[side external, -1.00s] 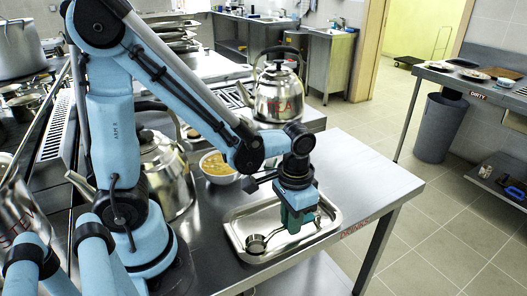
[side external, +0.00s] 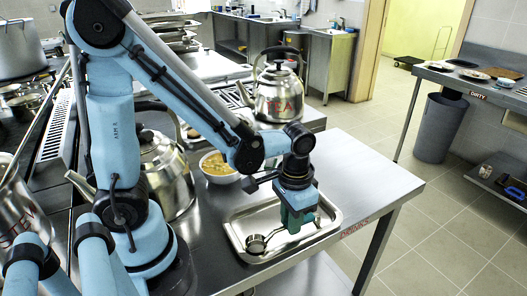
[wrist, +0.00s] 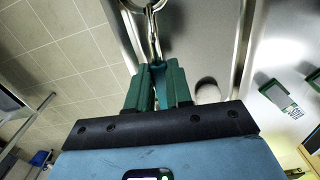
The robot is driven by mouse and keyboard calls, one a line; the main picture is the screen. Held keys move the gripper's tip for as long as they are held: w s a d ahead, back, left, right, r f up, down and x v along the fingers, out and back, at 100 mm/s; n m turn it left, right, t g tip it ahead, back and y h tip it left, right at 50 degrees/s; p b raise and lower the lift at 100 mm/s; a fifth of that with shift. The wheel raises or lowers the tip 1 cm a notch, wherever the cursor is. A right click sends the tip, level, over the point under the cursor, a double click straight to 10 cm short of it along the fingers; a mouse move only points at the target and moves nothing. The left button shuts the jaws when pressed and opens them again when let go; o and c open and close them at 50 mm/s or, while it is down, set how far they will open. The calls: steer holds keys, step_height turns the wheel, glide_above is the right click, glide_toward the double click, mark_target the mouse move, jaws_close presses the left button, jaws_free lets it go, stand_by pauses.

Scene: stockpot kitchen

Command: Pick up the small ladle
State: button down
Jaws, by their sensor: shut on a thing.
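The small metal ladle (side external: 256,243) has its round bowl in the shallow steel tray (side external: 235,236) in the side view. Its handle runs right toward my gripper (side external: 293,226), which points down over the tray with its green fingers. In the wrist view the fingers of my gripper (wrist: 157,82) are shut on the thin metal handle of the ladle (wrist: 153,38). A round metal part of it is cut off by the top edge there. I cannot tell whether the ladle touches the tray floor.
A bowl of yellow food (side external: 218,168) stands behind the tray. A large kettle (side external: 165,165) stands left of the bowl, and another kettle (side external: 278,95) stands farther back. The steel table (side external: 365,170) is clear right of the tray.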

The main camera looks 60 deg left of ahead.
steer(key=shift+r, duration=0.65)
step_height(320, 180, up, 3)
steer(key=shift+f, duration=0.1)
steer(key=s+d+r, duration=0.7)
steer(key=d, duration=0.2)
steer(key=shift+s, duration=0.3)
steer(key=shift+w+a, duration=0.1)
steer(key=shift+a, duration=0.05)
